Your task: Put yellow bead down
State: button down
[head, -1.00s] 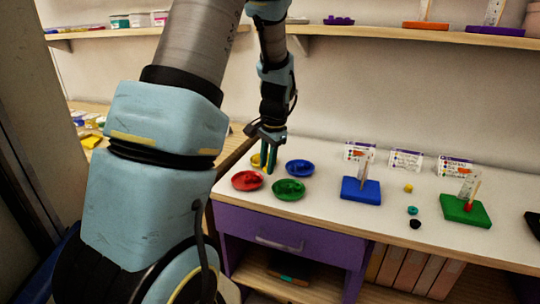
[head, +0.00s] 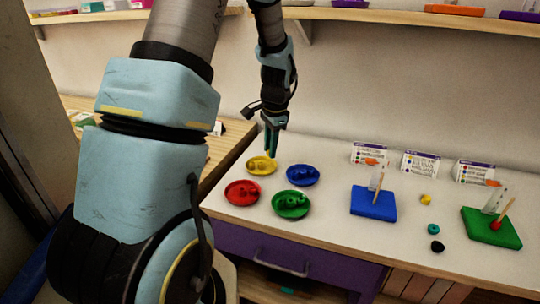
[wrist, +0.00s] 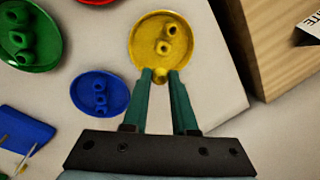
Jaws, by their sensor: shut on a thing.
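My gripper (head: 271,152) is raised a little above the counter, close to the yellow dish (head: 262,166). In the wrist view, its green fingers (wrist: 161,76) are shut on a yellow bead (wrist: 159,75), which shows only partly between the fingertips. The bead appears at the near rim of the yellow dish (wrist: 148,26); I cannot tell its exact height above it. The dish holds a few yellow beads (wrist: 166,40). Another yellow bead (head: 426,199) lies loose on the counter, between the blue board and the green board.
Red (head: 242,193), green (head: 291,204) and blue (head: 303,175) dishes stand close by. A blue board (head: 373,204) and a green board (head: 491,228) with pegs stand to the right. Teal (head: 433,229) and black (head: 438,246) beads lie between them. Cards (head: 421,164) stand behind.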

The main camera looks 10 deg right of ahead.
jog(key=shift+f+p, duration=0.3)
jog(key=shift+f, duration=1.45)
jog(key=shift+f, duration=0.1)
jog(key=shift+f, duration=0.15)
jog(key=c, duration=1)
grip_release()
